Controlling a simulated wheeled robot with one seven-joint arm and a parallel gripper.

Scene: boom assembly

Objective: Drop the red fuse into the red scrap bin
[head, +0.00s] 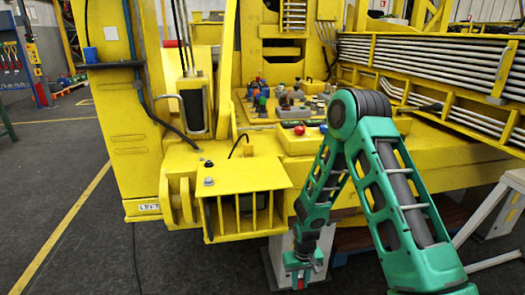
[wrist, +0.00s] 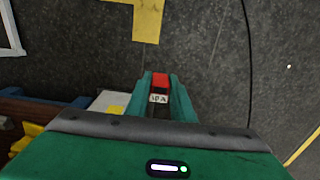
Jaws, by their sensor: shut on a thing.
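My gripper (head: 300,280) hangs low at the end of my green arm, in front of the yellow machine in the head view. In the wrist view my gripper (wrist: 159,84) is shut on the red fuse (wrist: 160,80), a small red block with a pale, marked end. The fuse sits between the two green fingers, with dark floor beyond it. In the head view only a small red spot shows at the fingertips. I cannot make out a red scrap bin in either view.
The yellow machine (head: 245,172) fills the middle of the head view, with a cluttered control panel (head: 285,103) and a red knob (head: 299,130). A pale stand (head: 500,200) is at the right. Open dark floor (head: 70,190) lies at the left.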

